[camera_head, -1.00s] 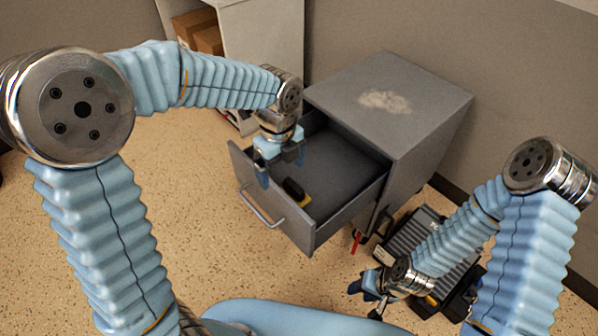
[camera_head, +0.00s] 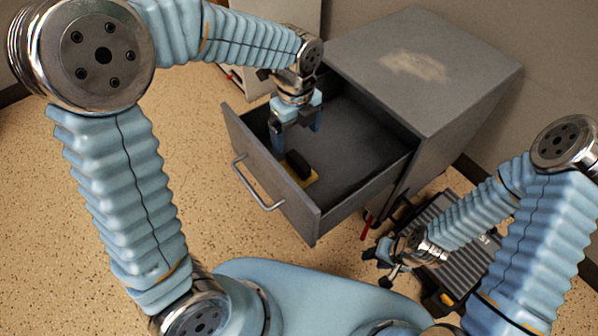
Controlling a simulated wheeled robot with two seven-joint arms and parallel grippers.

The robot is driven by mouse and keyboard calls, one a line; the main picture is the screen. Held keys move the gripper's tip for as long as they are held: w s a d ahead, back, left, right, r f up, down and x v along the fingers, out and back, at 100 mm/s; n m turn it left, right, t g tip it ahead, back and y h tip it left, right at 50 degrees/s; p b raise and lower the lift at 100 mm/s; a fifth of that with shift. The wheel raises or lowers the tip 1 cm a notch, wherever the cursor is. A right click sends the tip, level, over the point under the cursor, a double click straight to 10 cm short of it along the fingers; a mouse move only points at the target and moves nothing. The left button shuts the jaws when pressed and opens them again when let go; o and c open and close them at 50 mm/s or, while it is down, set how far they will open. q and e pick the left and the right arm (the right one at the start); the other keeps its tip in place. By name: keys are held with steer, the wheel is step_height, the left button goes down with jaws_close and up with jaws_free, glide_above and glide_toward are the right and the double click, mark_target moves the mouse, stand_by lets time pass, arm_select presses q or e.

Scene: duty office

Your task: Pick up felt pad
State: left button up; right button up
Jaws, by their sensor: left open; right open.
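The felt pad (camera_head: 298,166) appears to be the small block with a black top and a yellow base, lying on the floor of the open drawer near its front. My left gripper (camera_head: 297,142) is inside the drawer's outline, just behind and above the pad in the picture, fingers pointing down. It is open and empty; whether its tips touch anything is unclear. My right gripper (camera_head: 385,264) is open, low at the right, outside the drawer and away from the pad.
The grey drawer (camera_head: 268,182) is pulled out of a grey cabinet (camera_head: 440,55) with a worn patch on top. A dark ribbed case (camera_head: 468,258) lies on the floor beneath my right arm. A red object (camera_head: 366,227) shows by the cabinet. Speckled floor at left is clear.

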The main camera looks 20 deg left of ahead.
mark_target(298, 160)
arm_select(q)
step_height(298, 160, down, 8)
steer(key=shift+f+b, duration=0.2)
steer(key=shift+b, duration=0.4)
steer(key=f, duration=0.5)
steer(key=shift+w+d+f+b, duration=0.1)
steer(key=shift+w+f+b, duration=0.15)
steer(key=shift+w+b, duration=0.15)
steer(key=c, duration=1.2)
steer(key=shift+o, duration=0.2)
steer(key=shift+r, duration=0.15)
step_height(298, 160, up, 10)
steer(key=shift+f+p, duration=0.1)
steer(key=shift+p, duration=0.7)
